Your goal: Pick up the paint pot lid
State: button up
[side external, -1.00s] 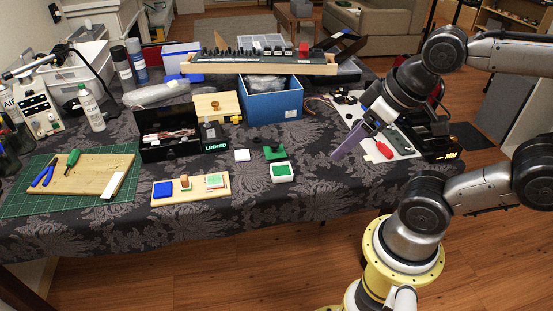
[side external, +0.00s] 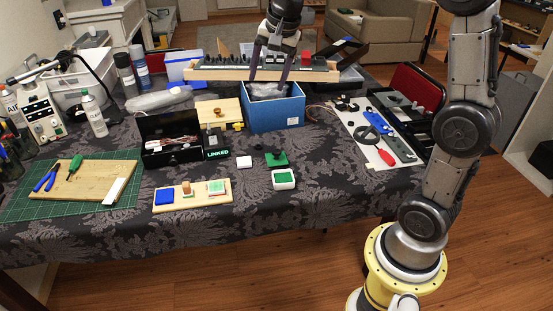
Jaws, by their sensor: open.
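My gripper (side external: 268,79) is open and points down above the blue box (side external: 289,117), with its two dark fingers apart. I see nothing held between them. A clear crumpled material (side external: 268,90) lies in the box under the fingers. I cannot tell for sure which thing is the paint pot lid. Candidates on the cloth are a small white square piece (side external: 243,161) and a green piece with a dark top (side external: 276,159). A white pot with a green face (side external: 284,179) stands in front of them. My gripper is well behind and above these pieces.
A wooden board (side external: 205,202) with blue and green squares lies at the front. A black box (side external: 172,154) stands left of the blue box. A tool tray (side external: 365,148) is at right. Front cloth is clear.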

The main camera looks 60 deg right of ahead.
jog(key=w+d+f+m+g, duration=0.1)
jog(key=w+d+f+m, duration=0.1)
jog(key=w+d+f, duration=0.35)
jog(key=m+g, duration=0.2)
jog(key=g, duration=0.1)
send_over(276, 151)
notch_tip(276, 151, down, 16)
jog(key=r, duration=0.1)
jog(key=shift+y, duration=0.4)
jog(key=f, duration=0.7)
jog(key=shift+s+a+f, duration=0.15)
jog(key=shift+s+f, duration=0.05)
jog(key=shift+s, duration=0.05)
jog(key=shift+w+d+f, duration=0.15)
jog(key=shift+f, duration=1.5)
jog(key=shift+w+d+f, duration=0.1)
jog(key=shift+f, duration=1.5)
jog(key=shift+c, duration=0.3)
grip_shut()
